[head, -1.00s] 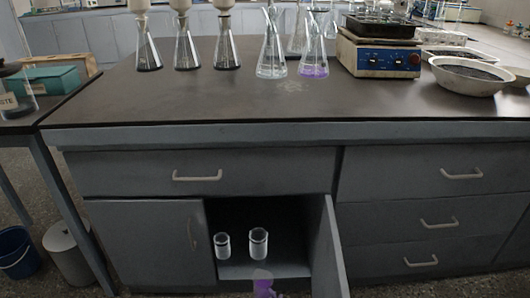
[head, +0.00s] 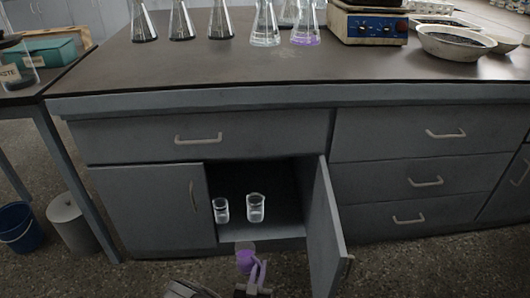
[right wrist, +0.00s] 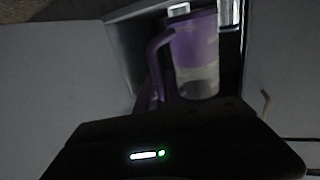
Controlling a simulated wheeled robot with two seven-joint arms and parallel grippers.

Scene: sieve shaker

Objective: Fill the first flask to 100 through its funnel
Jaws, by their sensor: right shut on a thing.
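My right gripper (head: 252,284) is at the bottom of the head view, shut on the handle of a purple jug (head: 246,260). The jug is low in front of the open cupboard. It also shows in the right wrist view (right wrist: 197,58), with a purple band and a paler, clear-looking part; its contents are unclear. Three conical flasks with dark bottoms stand on the bench: the left one (head: 143,27), the middle one (head: 181,25) and the right one (head: 219,24). Their tops and funnels are cut off. My left gripper is not in view.
Two glass beakers (head: 222,211) (head: 256,210) stand in the cupboard, whose door (head: 326,240) is open. The front bench top (head: 250,75) is clear.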

